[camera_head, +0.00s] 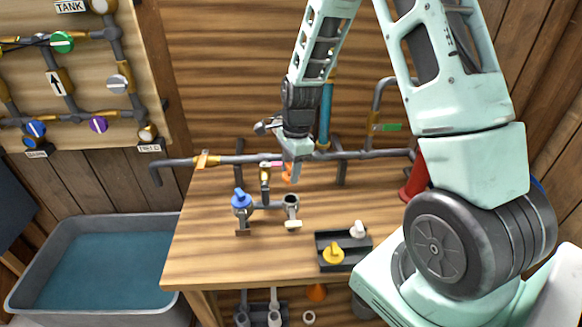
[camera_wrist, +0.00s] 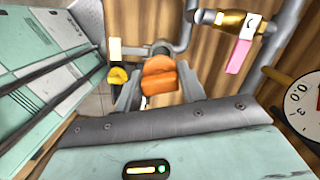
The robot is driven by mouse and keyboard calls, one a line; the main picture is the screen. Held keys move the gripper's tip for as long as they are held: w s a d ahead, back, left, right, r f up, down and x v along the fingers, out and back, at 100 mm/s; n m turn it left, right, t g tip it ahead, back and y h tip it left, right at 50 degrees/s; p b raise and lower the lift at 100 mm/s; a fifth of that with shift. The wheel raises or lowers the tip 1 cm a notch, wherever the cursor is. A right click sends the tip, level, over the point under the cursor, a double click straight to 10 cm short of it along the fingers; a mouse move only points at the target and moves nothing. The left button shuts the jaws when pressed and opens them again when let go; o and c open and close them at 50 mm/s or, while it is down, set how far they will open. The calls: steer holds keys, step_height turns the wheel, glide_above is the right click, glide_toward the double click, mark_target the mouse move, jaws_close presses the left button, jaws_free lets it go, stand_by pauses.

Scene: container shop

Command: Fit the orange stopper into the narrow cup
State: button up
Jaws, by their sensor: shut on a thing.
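My gripper (camera_head: 290,174) is shut on the orange stopper (camera_head: 286,170), above the table. In the wrist view, the orange stopper (camera_wrist: 160,76) sits between the two grey fingers. An open grey cup (camera_head: 291,201) stands below my gripper, with a cream label at its foot. Another grey cup to its left has a blue stopper (camera_head: 241,198) on it, and a pipe joins the two. The stopper appears apart from the open cup in the head view. Its lower end is hidden in the wrist view.
A dark tray (camera_head: 324,240) holds a yellow stopper (camera_head: 333,253) and a white stopper (camera_head: 358,229) at the right. A grey pipe (camera_head: 226,159) runs behind the cups. The table's front left is clear.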

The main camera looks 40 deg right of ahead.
step_height(320, 180, down, 4)
steer(key=b, duration=0.2)
steer(key=shift+r+b, duration=0.15)
steer(key=shift+b, duration=0.2)
steer(key=shift+f+b, duration=0.4)
steer(key=shift+f, duration=0.4)
steer(key=shift+f+b, duration=0.35)
steer(key=shift+f, duration=1)
stand_by(2.1)
steer(key=o, duration=1)
steer(key=shift+o, duration=0.2)
steer(key=shift+r, duration=0.15)
step_height(320, 180, up, 17)
steer(key=d+b, duration=0.2)
steer(key=shift+s, duration=0.3)
